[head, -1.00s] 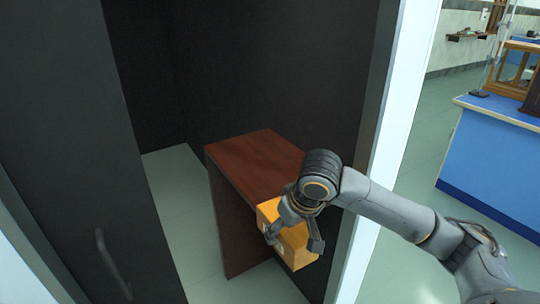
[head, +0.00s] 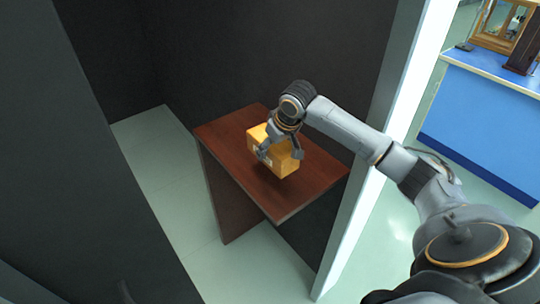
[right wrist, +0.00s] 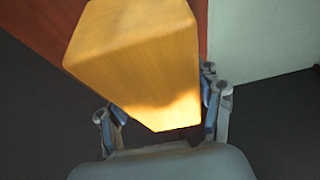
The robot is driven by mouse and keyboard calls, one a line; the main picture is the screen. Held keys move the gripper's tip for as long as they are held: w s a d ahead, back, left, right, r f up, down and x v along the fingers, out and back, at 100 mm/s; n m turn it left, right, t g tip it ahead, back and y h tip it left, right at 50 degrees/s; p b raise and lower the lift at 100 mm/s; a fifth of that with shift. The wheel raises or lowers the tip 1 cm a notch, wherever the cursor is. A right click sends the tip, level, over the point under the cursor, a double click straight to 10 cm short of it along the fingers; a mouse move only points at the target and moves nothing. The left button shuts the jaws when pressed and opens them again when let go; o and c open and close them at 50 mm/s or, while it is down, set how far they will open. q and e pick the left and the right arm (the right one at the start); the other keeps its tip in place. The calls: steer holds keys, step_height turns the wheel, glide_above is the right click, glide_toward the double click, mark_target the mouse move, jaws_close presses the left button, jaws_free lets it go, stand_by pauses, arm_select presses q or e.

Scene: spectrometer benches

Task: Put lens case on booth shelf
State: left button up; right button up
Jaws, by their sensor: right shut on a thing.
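The lens case (head: 285,160) is an orange-yellow wooden box. My right gripper (head: 279,153) is shut on it, with one finger on either side. In the head view the case is over the reddish-brown booth shelf (head: 312,185); I cannot tell whether its underside touches the top. In the right wrist view the case (right wrist: 140,55) fills the upper middle, between the fingers of the gripper (right wrist: 163,118), with the shelf's brown surface (right wrist: 40,30) beside it. My left gripper is not in view.
The dark booth walls (head: 270,55) stand behind the shelf. A pale door post (head: 375,180) rises close to my right arm. The dark door panel (head: 70,170) is at left. The shelf top around the case is bare. A blue bench (head: 480,115) stands outside at right.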

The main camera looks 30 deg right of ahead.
steer(key=w+f, duration=0.1)
steer(key=f, duration=0.1)
steer(key=w+d+f, duration=0.1)
steer(key=w+f, duration=0.1)
steer(key=shift+d+p, duration=0.15)
steer(key=shift+p, duration=0.15)
steer(key=shift+w+d+f, duration=0.1)
steer(key=shift+w+f, duration=0.1)
steer(key=shift+f, duration=0.2)
step_height(320, 180, down, 2)
steer(key=shift+w+f+p, duration=0.15)
steer(key=shift+f+p, duration=0.05)
steer(key=shift+p, duration=0.5)
steer(key=shift+d+f, duration=0.1)
steer(key=shift+f, duration=0.4)
steer(key=o, duration=1.4)
steer(key=shift+f, duration=0.15)
